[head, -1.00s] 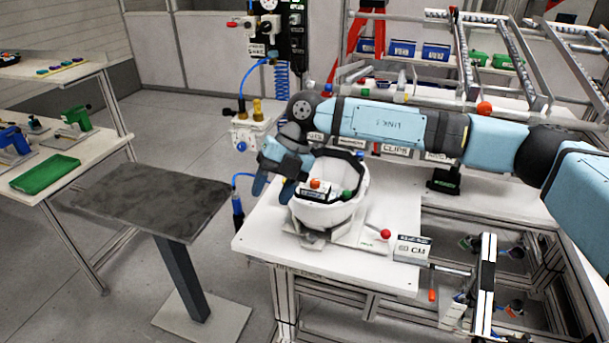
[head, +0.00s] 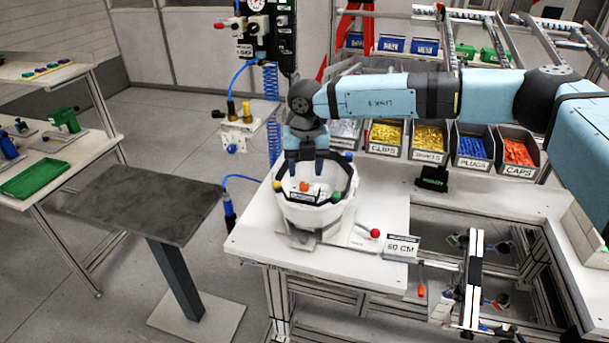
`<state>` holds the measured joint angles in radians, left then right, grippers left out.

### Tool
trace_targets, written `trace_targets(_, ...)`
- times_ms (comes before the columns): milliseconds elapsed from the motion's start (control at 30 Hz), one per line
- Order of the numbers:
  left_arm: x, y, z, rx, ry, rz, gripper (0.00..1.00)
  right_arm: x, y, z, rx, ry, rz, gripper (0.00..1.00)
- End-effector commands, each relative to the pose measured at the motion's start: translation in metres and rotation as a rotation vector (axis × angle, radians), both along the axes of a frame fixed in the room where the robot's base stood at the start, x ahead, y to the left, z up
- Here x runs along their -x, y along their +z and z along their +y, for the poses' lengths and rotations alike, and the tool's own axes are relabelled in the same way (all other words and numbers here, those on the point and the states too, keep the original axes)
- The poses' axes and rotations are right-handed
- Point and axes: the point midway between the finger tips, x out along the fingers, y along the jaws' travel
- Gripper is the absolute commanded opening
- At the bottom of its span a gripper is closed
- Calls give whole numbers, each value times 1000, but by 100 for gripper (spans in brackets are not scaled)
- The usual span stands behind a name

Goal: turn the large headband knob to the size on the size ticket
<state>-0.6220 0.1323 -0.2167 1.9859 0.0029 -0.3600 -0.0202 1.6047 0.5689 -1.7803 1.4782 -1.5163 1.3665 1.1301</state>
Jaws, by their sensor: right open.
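A white helmet shell (head: 312,215) sits upside down in a holder on the white bench, its opening facing up. A dark headband (head: 290,203) lines its rim. Inside are a white labelled part (head: 312,196) and small coloured knobs, including an orange one (head: 304,187) and a green one (head: 336,197); I cannot tell which is the large headband knob. The size ticket (head: 401,248) on the bench's front edge reads 60 CM. My right gripper (head: 306,172) points down over the shell's opening, open and empty, above the coloured knobs. My left gripper is not in view.
A red-knobbed lever (head: 374,233) stands right of the shell. Labelled bins of clips (head: 385,137), plugs (head: 471,145) and caps (head: 518,151) line the back. A bare grey stand (head: 145,205) is at left. The bench right of the shell is mostly clear.

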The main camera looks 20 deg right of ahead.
Motion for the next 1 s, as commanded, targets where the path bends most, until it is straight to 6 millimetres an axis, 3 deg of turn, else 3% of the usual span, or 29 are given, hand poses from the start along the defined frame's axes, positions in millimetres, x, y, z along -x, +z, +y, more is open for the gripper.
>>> trace_targets(300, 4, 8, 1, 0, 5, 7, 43, 0, -37, 1, 0, 1, 1, 50)
trace_targets(633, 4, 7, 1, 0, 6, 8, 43, 0, -41, 1, -1, 1, 0, 50)
trace_targets(833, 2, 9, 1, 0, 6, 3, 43, 0, -41, 1, -1, 1, 0, 4)
trace_targets(1000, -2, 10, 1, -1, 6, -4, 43, 0, -41, 1, -1, 5, 0, 0)
